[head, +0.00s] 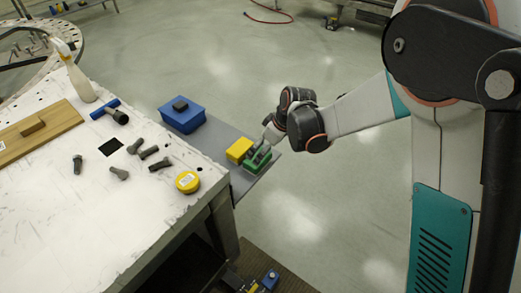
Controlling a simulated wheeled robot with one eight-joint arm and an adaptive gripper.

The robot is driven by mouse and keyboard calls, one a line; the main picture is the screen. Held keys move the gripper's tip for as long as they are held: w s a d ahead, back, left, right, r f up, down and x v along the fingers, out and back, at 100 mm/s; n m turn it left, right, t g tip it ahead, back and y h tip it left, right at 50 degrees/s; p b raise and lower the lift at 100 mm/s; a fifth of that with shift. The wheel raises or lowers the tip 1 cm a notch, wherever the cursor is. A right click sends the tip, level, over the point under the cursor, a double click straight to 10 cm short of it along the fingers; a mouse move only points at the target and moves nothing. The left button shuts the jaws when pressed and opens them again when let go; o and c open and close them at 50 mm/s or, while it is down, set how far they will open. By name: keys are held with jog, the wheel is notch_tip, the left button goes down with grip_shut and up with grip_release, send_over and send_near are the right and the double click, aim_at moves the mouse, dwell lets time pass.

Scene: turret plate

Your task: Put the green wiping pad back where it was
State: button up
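The green wiping pad (252,166) lies at the right end of a grey side shelf (227,133) along the table's edge. A yellow block (239,150) is directly to its left, touching or nearly so. My gripper (262,154) reaches down from the right, with its grey fingers at the green pad. The fingers cover part of the pad. The view is too small to tell whether they are closed on it or only over it.
A blue box (182,117) with a dark piece on top stands farther back on the shelf.

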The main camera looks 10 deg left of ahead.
jog(key=shift+p+v, duration=0.45)
jog(key=shift+v, duration=1.55)
